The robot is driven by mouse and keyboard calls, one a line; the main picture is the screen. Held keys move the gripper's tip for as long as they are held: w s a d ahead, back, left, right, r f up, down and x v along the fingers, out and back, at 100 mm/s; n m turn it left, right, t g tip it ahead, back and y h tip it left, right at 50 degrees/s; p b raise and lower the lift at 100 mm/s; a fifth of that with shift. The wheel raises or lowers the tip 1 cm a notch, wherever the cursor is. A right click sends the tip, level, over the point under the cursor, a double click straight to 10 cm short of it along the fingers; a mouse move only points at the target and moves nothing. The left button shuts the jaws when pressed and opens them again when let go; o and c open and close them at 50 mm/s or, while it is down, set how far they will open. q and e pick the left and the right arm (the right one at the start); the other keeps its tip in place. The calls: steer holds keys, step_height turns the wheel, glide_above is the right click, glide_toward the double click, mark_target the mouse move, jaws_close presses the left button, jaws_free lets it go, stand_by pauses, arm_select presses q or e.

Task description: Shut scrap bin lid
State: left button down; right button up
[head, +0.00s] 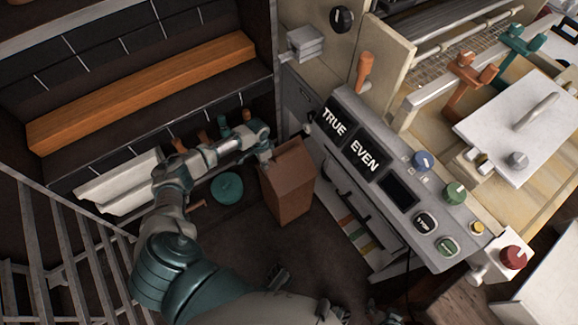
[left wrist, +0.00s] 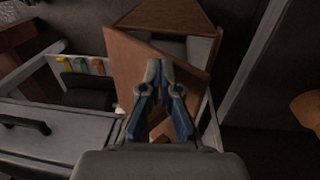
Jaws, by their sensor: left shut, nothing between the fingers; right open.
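The scrap bin (head: 290,190) is a brown box standing on the dark floor beside the machine in the head view. In the left wrist view, a brown panel (left wrist: 130,68), which looks like its lid, stands tilted. A grey gap (left wrist: 200,48) shows beside it, with another brown face (left wrist: 168,14) beyond. My left gripper (head: 270,157) is at the bin's upper left edge. In the left wrist view its blue-padded fingers (left wrist: 160,68) are shut and empty in front of the panel; I cannot tell whether they touch it.
The machine's control panel (head: 395,185) stands close to the bin's right. A green round object (head: 227,187) lies on the floor to its left. A shelf with an orange beam (head: 140,95) is behind my left arm. Railings (head: 55,250) stand at the far left.

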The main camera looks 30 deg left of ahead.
arm_select(q)
steer(key=shift+w+a+r+p, duration=0.35)
steer(key=shift+a+r, duration=0.4)
steer(key=shift+r, duration=0.25)
steer(key=shift+w+a+r+p, duration=0.2)
steer(key=shift+w+a+r, duration=0.1)
steer(key=shift+a+r, duration=0.55)
steer(key=shift+d+r, duration=0.1)
